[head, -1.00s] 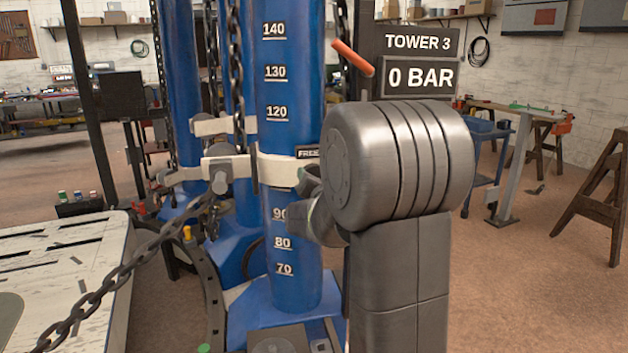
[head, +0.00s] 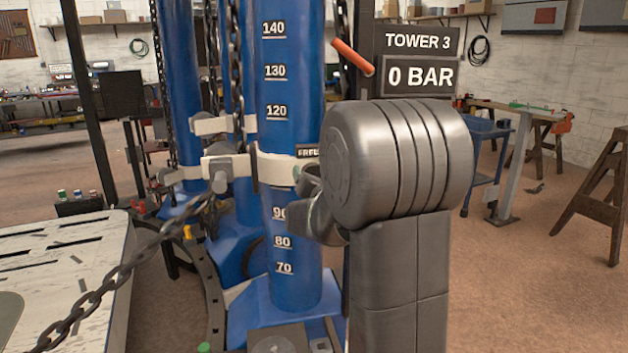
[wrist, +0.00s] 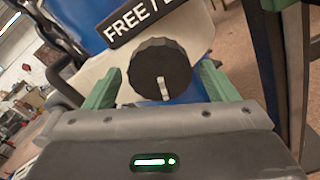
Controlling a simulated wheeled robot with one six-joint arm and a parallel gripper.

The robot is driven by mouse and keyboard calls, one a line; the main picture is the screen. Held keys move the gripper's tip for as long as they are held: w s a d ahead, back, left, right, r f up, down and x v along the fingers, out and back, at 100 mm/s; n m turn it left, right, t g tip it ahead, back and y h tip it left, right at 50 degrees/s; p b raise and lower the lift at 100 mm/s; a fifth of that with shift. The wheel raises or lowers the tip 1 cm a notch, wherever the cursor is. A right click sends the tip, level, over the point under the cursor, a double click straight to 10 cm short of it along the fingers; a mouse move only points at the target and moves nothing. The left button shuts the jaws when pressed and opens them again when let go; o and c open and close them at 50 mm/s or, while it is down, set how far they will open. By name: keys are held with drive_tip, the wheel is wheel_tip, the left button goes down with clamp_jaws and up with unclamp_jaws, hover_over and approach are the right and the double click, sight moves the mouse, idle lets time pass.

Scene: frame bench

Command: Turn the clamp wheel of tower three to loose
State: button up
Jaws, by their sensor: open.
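The clamp wheel is a black ribbed knob (wrist: 160,66) with a white pointer mark, which points down in the wrist view. It sits on a pale clamp band under a black label (wrist: 150,22) reading "FREE / L", cut off at the edge. My gripper (wrist: 161,76) is open, with one green finger on each side of the wheel. Gaps show between the fingers and the wheel. In the head view the blue tower (head: 290,215) has the pale band (head: 272,170) around it; my arm hides the wheel there.
A sign (head: 418,60) reads "TOWER 3" and "0 BAR", beside an orange-handled lever (head: 353,57). A dark chain (head: 105,287) crosses at left, over a pale platform (head: 60,262). More blue columns (head: 180,90) stand behind.

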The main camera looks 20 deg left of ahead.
drive_tip(key=b+v, duration=0.1)
drive_tip(key=v, duration=1.2)
drive_tip(key=shift+s+d, duration=0.2)
drive_tip(key=shift+s, duration=0.15)
drive_tip(key=p+x, duration=0.1)
drive_tip(key=x, duration=1.3)
drive_tip(key=shift+s+d, duration=0.15)
drive_tip(key=m, duration=0.6)
drive_tip(key=m+b, duration=0.1)
drive_tip(key=m, duration=1.1)
drive_tip(key=shift+r+m+b, duration=0.25)
drive_tip(key=shift+m+b, duration=0.05)
drive_tip(key=shift+b, duration=0.05)
idle(1.7)
